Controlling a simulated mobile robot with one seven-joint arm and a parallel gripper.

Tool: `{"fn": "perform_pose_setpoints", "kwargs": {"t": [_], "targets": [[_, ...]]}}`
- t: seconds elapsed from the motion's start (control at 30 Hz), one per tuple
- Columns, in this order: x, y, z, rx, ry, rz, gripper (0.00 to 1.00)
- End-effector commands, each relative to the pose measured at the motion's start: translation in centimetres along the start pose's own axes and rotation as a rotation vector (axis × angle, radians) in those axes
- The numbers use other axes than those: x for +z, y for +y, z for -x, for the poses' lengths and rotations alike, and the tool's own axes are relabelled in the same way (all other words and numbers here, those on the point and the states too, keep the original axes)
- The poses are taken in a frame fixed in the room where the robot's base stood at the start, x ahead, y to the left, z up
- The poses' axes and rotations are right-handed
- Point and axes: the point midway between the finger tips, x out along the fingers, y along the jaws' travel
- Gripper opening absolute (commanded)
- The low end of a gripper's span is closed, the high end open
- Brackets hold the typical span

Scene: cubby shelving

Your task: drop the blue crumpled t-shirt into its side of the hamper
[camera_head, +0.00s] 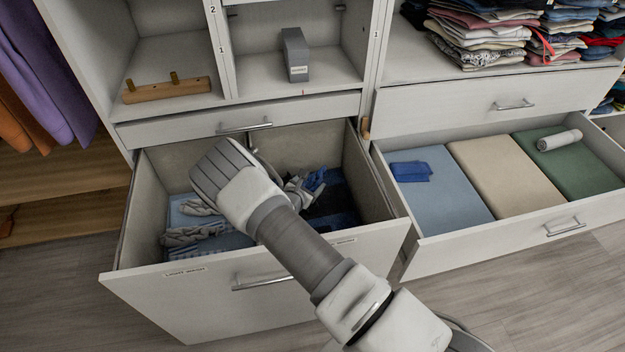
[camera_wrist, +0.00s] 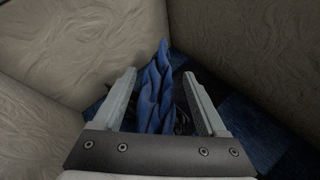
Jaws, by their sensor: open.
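The hamper (camera_head: 150,225) is a pulled-out deep drawer, its left front label reading as light wash. Pale and grey clothes (camera_head: 195,232) lie in its left side, dark navy ones (camera_head: 335,203) in its right. A bright blue crumpled cloth (camera_head: 316,180), seemingly the t-shirt, lies on the right side near grey cloth. In the wrist view, blue crumpled cloth (camera_wrist: 152,100) shows between and below the fingers, with gaps on both sides. My gripper (camera_wrist: 159,75) is open over the hamper.
An open drawer (camera_head: 590,208) at right holds blue, beige and green sections, with a folded blue cloth (camera_head: 410,171) and a pale roll (camera_head: 559,140). Cubbies above hold a wooden peg rack (camera_head: 166,91) and a grey box (camera_head: 295,55). Hamper walls rise close around my gripper.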

Motion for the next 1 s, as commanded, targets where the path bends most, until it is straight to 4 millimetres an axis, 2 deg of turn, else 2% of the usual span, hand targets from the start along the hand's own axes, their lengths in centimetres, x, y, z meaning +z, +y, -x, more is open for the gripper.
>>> {"fn": "perform_pose_setpoints", "kwargs": {"t": [0.03,0.1,0.3,0.53,0.67,0.77,0.87,1.0], "targets": [[0.4,0.2,1.3,0.001,0.002,0.000,0.75],[0.3,0.2,2.6,0.001,0.002,-0.001,0.75],[0.2,0.1,5.3,0.002,0.000,0.000,0.75],[0.1,0.0,6.0,-0.001,-0.001,-0.002,0.75],[1.4,0.1,6.2,-0.019,-0.010,-0.041,0.75],[4.1,0.0,6.5,-0.063,-0.029,-0.125,0.75],[8.5,-0.6,7.3,-0.137,-0.059,-0.264,0.75],[14.7,-2.3,9.1,-0.257,-0.096,-0.484,0.75]]}}
